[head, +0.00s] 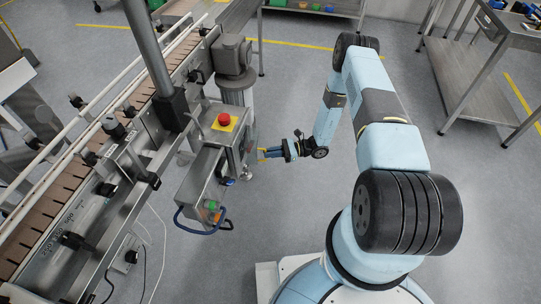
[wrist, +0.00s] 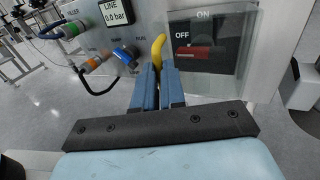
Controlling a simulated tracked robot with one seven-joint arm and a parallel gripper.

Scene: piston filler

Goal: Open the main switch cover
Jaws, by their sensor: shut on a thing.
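In the wrist view, the clear main switch cover (wrist: 222,78) stands in front of a dark switch panel marked ON and OFF. I cannot tell whether it sits flush. A red switch lever (wrist: 195,53) shows through it. A yellow curved handle (wrist: 158,48) is at the cover's left edge. My gripper (wrist: 158,75) has its blue fingers shut on this handle, with its upper part showing above the fingertips. In the head view my gripper (head: 273,152) reaches to the right side of the machine's control box; the cover is not clear there.
In the head view a red emergency button (head: 224,119) tops the box. A conveyor (head: 60,190) runs at left.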

